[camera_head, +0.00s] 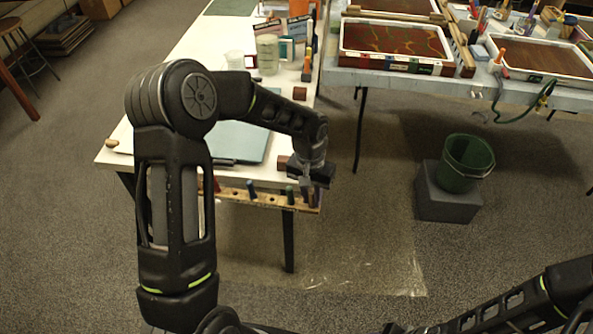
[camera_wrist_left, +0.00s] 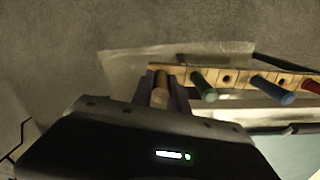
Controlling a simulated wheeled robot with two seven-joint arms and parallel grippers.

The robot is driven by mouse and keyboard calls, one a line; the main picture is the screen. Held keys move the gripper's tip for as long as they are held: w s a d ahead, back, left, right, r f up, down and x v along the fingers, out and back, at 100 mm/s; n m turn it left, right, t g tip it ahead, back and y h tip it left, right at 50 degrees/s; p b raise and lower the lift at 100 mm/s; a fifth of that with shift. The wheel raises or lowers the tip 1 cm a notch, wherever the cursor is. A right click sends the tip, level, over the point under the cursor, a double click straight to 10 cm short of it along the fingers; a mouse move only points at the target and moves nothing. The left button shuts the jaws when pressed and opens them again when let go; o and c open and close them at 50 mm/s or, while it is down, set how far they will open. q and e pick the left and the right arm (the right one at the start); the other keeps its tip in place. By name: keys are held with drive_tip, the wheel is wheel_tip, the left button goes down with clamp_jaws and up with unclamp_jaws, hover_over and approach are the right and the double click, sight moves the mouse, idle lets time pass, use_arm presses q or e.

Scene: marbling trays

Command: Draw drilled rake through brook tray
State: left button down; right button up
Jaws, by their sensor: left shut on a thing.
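My left gripper (camera_head: 306,186) is at the right end of a wooden rack (camera_head: 269,200) on the table's front edge. In the left wrist view its fingers (camera_wrist_left: 161,96) are shut on a brown wooden handle (camera_wrist_left: 160,92), at the end of the rack (camera_wrist_left: 238,78). The handle's lower part is hidden, so I cannot tell whether it is clear of the rack. A white-rimmed tray (camera_head: 393,62) with a green and red vein pattern stands on the far table. I cannot read which tray is the brook one. My right gripper is out of view.
Green (camera_wrist_left: 203,87), blue (camera_wrist_left: 272,91) and red (camera_wrist_left: 312,86) handles stand in the rack beside the held one. Other trays (camera_head: 545,77) share the far table. A green bucket (camera_head: 465,165) sits on a grey block (camera_head: 445,204). Floor between is open.

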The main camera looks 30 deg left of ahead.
use_arm(q)
wheel_tip(320, 180, down, 5)
drive_tip(key=s+d+b, duration=0.1)
drive_tip(key=d, duration=0.1)
drive_tip(key=shift+s+d+f+m, duration=0.15)
drive_tip(key=shift+s+d+m, duration=0.15)
drive_tip(key=shift+s, duration=0.1)
